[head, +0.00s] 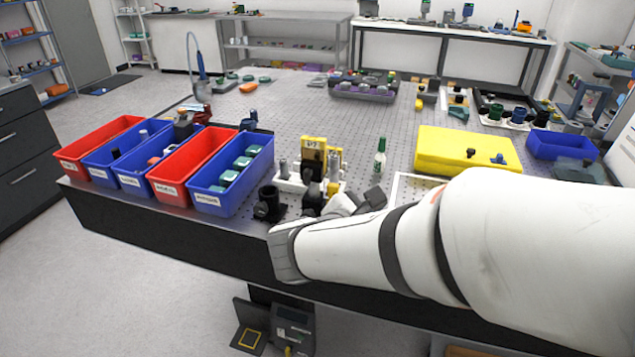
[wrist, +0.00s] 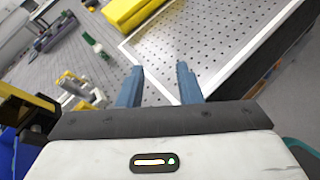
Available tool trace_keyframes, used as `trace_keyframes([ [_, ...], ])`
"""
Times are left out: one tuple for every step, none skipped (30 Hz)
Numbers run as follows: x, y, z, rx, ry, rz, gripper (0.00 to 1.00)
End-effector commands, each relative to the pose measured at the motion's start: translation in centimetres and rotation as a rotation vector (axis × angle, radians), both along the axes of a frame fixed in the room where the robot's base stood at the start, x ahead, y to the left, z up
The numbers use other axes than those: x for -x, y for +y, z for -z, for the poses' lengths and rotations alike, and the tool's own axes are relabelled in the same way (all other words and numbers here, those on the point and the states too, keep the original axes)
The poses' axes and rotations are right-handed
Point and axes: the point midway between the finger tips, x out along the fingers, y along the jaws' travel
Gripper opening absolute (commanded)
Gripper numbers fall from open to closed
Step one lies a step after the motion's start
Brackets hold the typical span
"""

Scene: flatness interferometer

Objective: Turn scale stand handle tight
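My gripper (wrist: 158,72) shows in the wrist view with two blue-grey fingers apart and nothing between them. It is over the perforated table top near its front edge. In the head view, my white arm comes in from the right and hides much of the gripper. A stand with yellow and black parts, marked with a small label (head: 314,152), stands on a white base just beyond my wrist. Yellow and white parts (wrist: 78,90) show left of my fingers in the wrist view, apart from them. I cannot tell which part is the scale stand handle.
Red and blue bins (head: 232,176) line the table's left end. A small green bottle (head: 380,158) stands right of the stand. A yellow block (head: 468,148) lies farther right, and a blue bin (head: 560,146) is beyond it. Bare perforated table (head: 300,110) lies behind the stand.

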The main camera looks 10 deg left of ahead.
Motion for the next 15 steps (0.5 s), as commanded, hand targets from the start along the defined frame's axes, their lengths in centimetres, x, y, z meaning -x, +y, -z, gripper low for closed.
trace_keyframes([
  [-0.1,3.6,0.6,0.098,-0.032,-0.123,0.32],
  [-0.1,5.4,0.4,0.152,-0.054,-0.186,0.32],
  [0.1,7.6,0.2,0.216,-0.085,-0.261,0.32],
  [0.4,9.2,0.1,0.256,-0.106,-0.311,0.32],
  [0.6,10.6,-0.1,0.294,-0.127,-0.356,0.32],
  [1.0,12.2,-0.2,0.335,-0.154,-0.405,0.32],
  [1.3,13.3,-0.3,0.361,-0.172,-0.438,0.32],
  [1.5,14.2,-0.4,0.383,-0.188,-0.465,0.32],
  [1.8,15.1,-0.5,0.406,-0.204,-0.492,0.32],
  [2.0,15.6,-0.6,0.418,-0.213,-0.506,0.32],
  [2.1,16.0,-0.7,0.428,-0.222,-0.519,0.32],
  [2.0,16.3,-0.8,0.437,-0.228,-0.528,0.32],
  [1.8,16.4,-0.8,0.440,-0.231,-0.532,0.32],
  [1.6,16.5,-0.8,0.443,-0.232,-0.533,0.32],
  [1.1,16.4,-0.9,0.443,-0.232,-0.532,0.32],
])
